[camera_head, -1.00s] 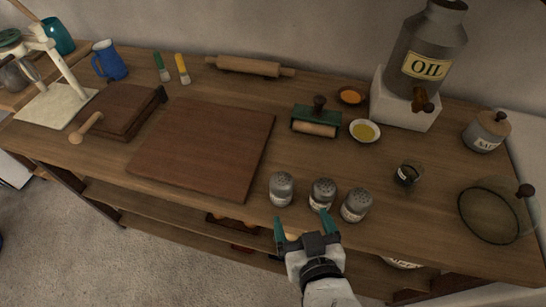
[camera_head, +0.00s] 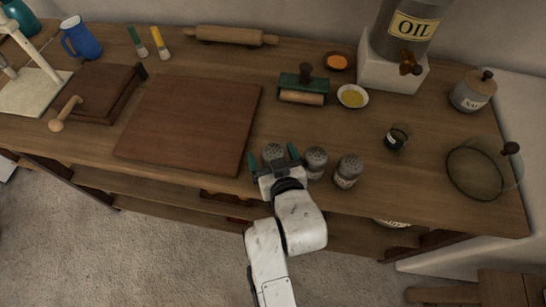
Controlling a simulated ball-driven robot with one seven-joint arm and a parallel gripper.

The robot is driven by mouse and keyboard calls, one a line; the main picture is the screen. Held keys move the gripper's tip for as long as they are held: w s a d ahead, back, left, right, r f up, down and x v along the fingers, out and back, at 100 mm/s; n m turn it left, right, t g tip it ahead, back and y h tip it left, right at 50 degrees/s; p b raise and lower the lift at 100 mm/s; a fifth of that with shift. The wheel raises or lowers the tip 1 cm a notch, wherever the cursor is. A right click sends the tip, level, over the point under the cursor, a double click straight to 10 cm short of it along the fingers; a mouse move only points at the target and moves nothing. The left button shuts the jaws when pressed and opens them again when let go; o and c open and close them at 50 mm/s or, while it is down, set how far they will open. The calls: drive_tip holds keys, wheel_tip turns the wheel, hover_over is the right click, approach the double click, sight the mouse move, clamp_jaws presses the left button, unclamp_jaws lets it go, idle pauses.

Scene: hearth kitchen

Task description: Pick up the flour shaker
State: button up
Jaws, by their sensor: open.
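Three grey metal shakers stand in a row near the front edge of the wooden counter. The left shaker (camera_head: 272,153) is between or just beyond the two green-tipped fingers of my gripper (camera_head: 273,162), its lower part hidden by the gripper. The middle shaker (camera_head: 316,160) stands just right of my right finger. The right shaker (camera_head: 348,170) stands apart, with part of a label showing. I cannot read which one is marked flour. My gripper is open, and I cannot tell whether its fingers touch a shaker.
A dark cutting board (camera_head: 190,122) lies to the left. A round glass lid (camera_head: 477,168) lies far right. Counter between roller and shakers is clear.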

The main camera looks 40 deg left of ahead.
drive_tip(key=shift+w+a+f, duration=0.2)
drive_tip(key=shift+w+a, duration=0.05)
drive_tip(key=shift+a, duration=0.15)
drive_tip(key=shift+c, duration=0.3)
drive_tip(key=c, duration=1.1)
